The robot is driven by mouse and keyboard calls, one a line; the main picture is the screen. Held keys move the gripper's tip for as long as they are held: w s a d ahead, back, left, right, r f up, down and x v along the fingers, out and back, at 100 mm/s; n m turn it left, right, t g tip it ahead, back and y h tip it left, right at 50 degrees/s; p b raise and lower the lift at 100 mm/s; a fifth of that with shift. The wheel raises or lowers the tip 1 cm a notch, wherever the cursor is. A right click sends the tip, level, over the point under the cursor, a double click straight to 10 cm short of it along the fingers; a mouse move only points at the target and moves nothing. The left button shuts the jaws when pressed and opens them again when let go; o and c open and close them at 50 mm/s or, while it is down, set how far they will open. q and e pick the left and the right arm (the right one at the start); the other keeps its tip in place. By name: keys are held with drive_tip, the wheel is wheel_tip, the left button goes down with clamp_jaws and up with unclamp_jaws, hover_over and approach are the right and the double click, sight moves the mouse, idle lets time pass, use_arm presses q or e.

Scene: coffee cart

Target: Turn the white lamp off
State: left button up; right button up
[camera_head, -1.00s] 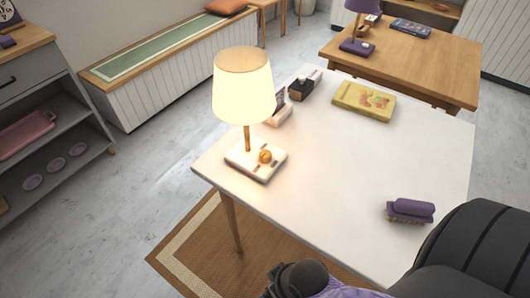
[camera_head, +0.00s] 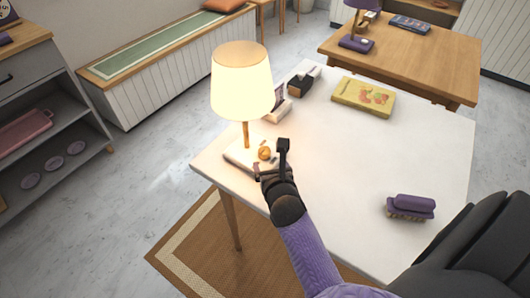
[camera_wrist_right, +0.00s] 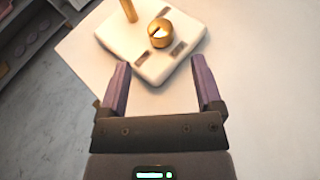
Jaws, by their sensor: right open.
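The white lamp (camera_head: 241,88) stands on the left corner of the white table (camera_head: 335,200), and its shade glows. Its white base carries a round gold knob (camera_head: 265,153), which also shows in the right wrist view (camera_wrist_right: 160,33). My right gripper (camera_head: 271,160) is at the near right edge of the base and hides part of it. In the right wrist view the open, empty fingers (camera_wrist_right: 162,78) point toward the base, with the knob beyond them, between their lines and apart from them. My left gripper is not in view.
A purple brush (camera_head: 411,206) lies at the table's right. A yellow book (camera_head: 363,97), a black box (camera_head: 304,87) and a small holder (camera_head: 279,108) sit toward the back. The middle of the table is clear. A wooden table (camera_head: 430,62) stands behind.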

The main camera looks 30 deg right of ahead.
sight(265, 151)
drive_tip(key=b+x, duration=0.3)
drive_tip(key=x, duration=0.4)
drive_tip(key=shift+d+f, duration=0.1)
drive_tip(key=shift+f, duration=0.05)
drive_tip(key=shift+w+d+b, duration=0.15)
drive_tip(key=shift+w+b, duration=0.15)
drive_tip(key=shift+w, duration=0.05)
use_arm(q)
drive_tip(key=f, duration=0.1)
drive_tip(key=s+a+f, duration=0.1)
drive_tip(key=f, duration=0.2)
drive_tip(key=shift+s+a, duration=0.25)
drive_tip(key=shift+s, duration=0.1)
use_arm(e)
clamp_jaws()
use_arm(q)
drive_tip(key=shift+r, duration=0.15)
